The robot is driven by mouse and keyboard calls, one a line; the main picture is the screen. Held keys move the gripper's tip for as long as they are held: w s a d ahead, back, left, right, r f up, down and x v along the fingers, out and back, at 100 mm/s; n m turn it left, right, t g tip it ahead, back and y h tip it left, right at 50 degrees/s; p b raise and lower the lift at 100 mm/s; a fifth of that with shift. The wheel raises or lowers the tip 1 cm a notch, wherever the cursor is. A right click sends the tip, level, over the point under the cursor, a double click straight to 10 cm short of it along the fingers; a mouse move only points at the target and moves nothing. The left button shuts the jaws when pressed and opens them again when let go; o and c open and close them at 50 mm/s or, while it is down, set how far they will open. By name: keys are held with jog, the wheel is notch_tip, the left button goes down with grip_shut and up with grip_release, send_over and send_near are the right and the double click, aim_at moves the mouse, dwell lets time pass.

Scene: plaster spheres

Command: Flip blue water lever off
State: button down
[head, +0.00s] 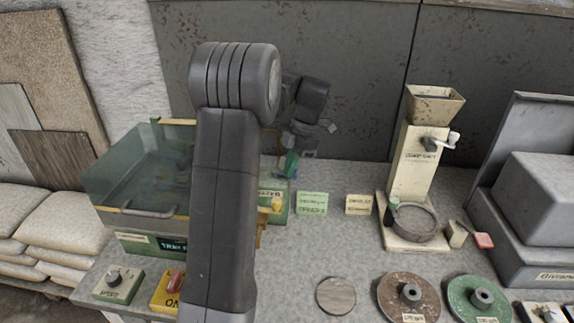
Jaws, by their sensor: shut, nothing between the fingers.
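A green box with a label that seems to end in "WATER" (271,193) stands behind my arm, partly hidden by it. A small blue-green piece (291,162) stands up at its back right. I cannot tell for sure whether this is the blue water lever. My gripper (293,172) is at the far end of my arm, pointing down at this piece. It is small and dark here, and it looks shut with nothing held. I cannot tell whether it touches the piece. A yellow handle (276,205) sticks out at the box's right front.
A clear-walled tank (105,187) stands left of my arm. A cream machine with a hopper (416,165) stands to the right. Round discs (408,297) lie in front. The grey bench (340,245) is bare in the middle.

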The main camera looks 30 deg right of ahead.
jog(key=shift+w+d+p, duration=0.3)
jog(key=shift+d+p, duration=0.15)
jog(key=shift+d, duration=0.2)
jog(key=shift+w+d+r, duration=0.1)
jog(key=shift+d, duration=0.05)
dwell(0.4)
jog(key=shift+d+r, duration=0.15)
jog(key=shift+r, duration=0.05)
jog(key=v, duration=1.3)
jog(key=shift+a, duration=0.2)
